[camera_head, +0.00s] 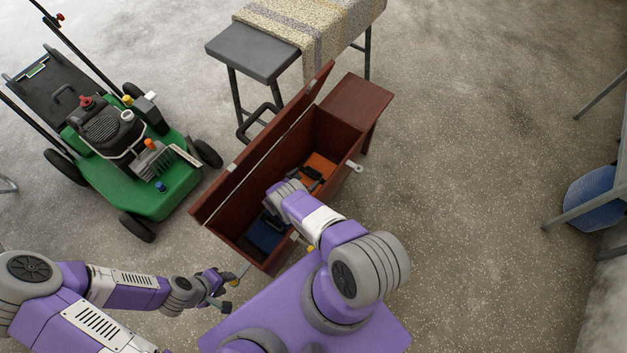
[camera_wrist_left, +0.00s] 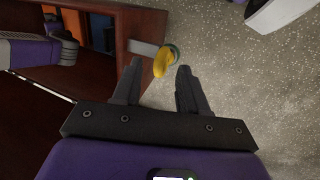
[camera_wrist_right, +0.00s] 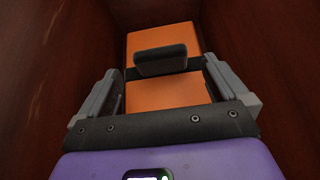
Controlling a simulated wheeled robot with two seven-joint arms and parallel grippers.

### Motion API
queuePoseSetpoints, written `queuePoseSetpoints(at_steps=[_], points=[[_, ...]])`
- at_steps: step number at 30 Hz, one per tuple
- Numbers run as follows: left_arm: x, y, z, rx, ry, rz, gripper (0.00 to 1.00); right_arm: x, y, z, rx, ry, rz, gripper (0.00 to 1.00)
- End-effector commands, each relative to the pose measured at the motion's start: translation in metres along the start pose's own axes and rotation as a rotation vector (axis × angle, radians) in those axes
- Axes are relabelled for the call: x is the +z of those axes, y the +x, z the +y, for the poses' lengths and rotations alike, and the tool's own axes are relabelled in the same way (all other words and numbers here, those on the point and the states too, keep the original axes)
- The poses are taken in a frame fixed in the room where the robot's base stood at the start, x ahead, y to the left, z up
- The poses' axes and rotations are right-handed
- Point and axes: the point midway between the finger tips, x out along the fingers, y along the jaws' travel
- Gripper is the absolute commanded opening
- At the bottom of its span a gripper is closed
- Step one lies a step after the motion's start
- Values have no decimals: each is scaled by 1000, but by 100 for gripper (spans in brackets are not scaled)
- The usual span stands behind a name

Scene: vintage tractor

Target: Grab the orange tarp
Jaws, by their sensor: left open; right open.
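The orange tarp (camera_head: 322,164) lies folded inside the open reddish-brown wooden chest (camera_head: 350,100), toward its far end. My right gripper (camera_head: 312,179) reaches down into the chest over the tarp. In the right wrist view the tarp (camera_wrist_right: 162,97) shows between the open fingers (camera_wrist_right: 160,75), with a black strap or handle piece (camera_wrist_right: 161,60) across it. The fingers are spread to either side; I cannot tell whether they touch it. My left gripper (camera_head: 222,290) is open and empty outside the chest's near end.
A blue item (camera_head: 265,236) lies in the chest's near end. A yellow-and-green object (camera_wrist_left: 163,60) hangs by a metal latch near my left fingertips. The raised lid (camera_head: 262,145) stands along the left side.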

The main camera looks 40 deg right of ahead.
Motion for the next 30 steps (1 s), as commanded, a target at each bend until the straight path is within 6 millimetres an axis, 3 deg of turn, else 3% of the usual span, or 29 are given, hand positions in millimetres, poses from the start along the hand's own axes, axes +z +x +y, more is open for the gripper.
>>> queuePoseSetpoints(at_steps=[12, 21, 30], points=[[-1, 29, -11, 0, 0, 0, 43, -4, 54, 1, -1, 2, 0, 100], [-1, 29, -11, 0, 0, 0, 43, -2, 56, 2, 1, -1, 0, 98], [-1, 29, -11, 0, 0, 0, 43, -2, 56, 2, 1, -1, 0, 52]])
